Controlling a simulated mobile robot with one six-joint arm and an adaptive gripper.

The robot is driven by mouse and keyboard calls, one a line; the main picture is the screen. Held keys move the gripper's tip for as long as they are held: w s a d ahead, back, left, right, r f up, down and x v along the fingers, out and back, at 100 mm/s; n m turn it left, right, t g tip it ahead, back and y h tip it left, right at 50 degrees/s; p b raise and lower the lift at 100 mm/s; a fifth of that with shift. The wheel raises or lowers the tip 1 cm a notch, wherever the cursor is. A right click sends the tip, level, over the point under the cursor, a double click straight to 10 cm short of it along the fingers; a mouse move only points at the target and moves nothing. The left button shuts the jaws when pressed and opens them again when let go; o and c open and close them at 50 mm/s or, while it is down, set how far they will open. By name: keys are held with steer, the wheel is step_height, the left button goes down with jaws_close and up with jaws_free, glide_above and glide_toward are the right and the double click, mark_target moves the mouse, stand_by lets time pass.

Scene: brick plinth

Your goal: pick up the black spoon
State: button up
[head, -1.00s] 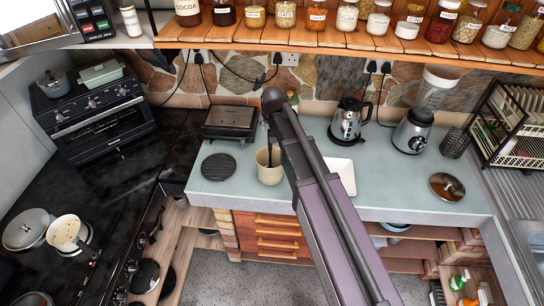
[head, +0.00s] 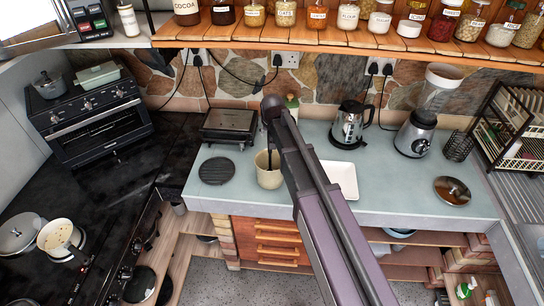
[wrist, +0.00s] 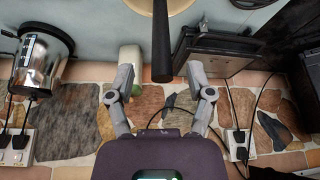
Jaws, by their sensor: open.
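The black spoon (wrist: 162,50) stands in the beige cup (wrist: 176,4), with its long dark handle sticking out toward my gripper in the wrist view. In the head view the beige cup (head: 267,178) stands on the grey-green counter, with a dark handle (head: 270,155) at its mouth, partly behind my arm. My gripper (wrist: 160,72) is open and empty, its two fingers apart to the left and right of the handle's end. No contact shows. The spoon's bowl is hidden in the cup. In the head view my arm mostly hides the gripper.
A black grill (head: 230,121) and a round dark mat (head: 217,171) lie left of the cup. A white tray (head: 341,178), a kettle (head: 350,125) and a blender (head: 413,138) are to the right. A pale bottle (wrist: 130,60) stands near the left finger. The jar shelf (head: 330,37) hangs above.

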mark_target(270, 151)
steer(key=shift+f, duration=0.15)
steer(key=b+x, duration=0.3)
steer(key=shift+s, duration=0.2)
steer(key=shift+b+x, duration=1.05)
steer(key=shift+x, duration=0.05)
jaws_close()
